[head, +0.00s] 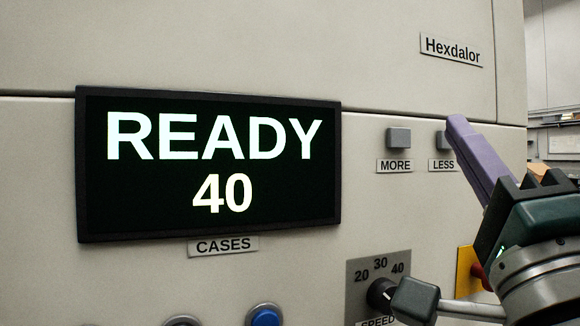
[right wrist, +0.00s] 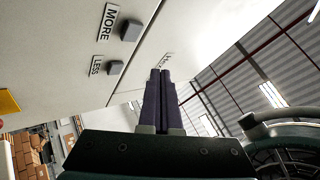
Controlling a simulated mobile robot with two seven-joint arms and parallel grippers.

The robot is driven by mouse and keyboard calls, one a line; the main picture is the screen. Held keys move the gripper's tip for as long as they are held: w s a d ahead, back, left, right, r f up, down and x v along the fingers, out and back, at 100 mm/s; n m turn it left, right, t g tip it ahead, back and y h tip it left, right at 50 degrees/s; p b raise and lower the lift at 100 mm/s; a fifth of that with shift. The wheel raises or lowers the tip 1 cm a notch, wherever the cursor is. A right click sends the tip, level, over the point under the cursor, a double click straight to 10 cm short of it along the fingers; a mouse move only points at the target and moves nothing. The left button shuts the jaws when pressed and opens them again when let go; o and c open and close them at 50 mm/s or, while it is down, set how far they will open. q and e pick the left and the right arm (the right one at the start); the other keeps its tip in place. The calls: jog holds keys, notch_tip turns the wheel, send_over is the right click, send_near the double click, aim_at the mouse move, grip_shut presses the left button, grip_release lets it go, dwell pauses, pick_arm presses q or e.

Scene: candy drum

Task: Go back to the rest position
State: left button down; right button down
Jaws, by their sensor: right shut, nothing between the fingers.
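My right gripper (head: 457,122) is in the right part of the head view. Its purple fingers point up and left, and their tips overlap the LESS button (head: 441,140) in the picture. In the right wrist view, the right gripper (right wrist: 160,72) has both fingers side by side with nothing between them. There the LESS button (right wrist: 115,68) and the MORE button (right wrist: 130,30) stand clear to the left of the fingers. The display (head: 210,165) reads READY 40 above a CASES label. My left gripper is not in view.
The pale machine panel fills most of the head view. A speed dial (head: 381,293) marked 20, 30 and 40 sits below, with a grey-ended lever (head: 415,301) beside it. A blue button (head: 265,316) is at the bottom edge. Shelves with boxes (right wrist: 30,155) show in the right wrist view.

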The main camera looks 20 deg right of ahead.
jog(key=s+a+f+n+g+y, duration=0.1)
jog(key=a+f+n+g+y, duration=0.5)
jog(key=f+n, duration=0.3)
jog(key=a+f+n+g+y, duration=0.4)
jog(key=a+f+n+y, duration=0.25)
jog(key=f+n, duration=0.2)
jog(key=s+d+f+n+g+h, duration=0.2)
jog(key=s+d+f+g, duration=0.1)
jog(key=s+f+g, duration=0.5)
jog(key=s+d+f+n+g+h, duration=0.2)
jog(key=s+d+f+g, duration=0.15)
jog(key=s+f, duration=0.45)
notch_tip(320, 180, up, 30)
jog(key=s+p, duration=0.1)
jog(key=p, duration=2.7)
jog(key=shift+s+d+f, duration=0.15)
jog(key=shift+s+d, duration=0.05)
jog(key=shift+s, duration=0.2)
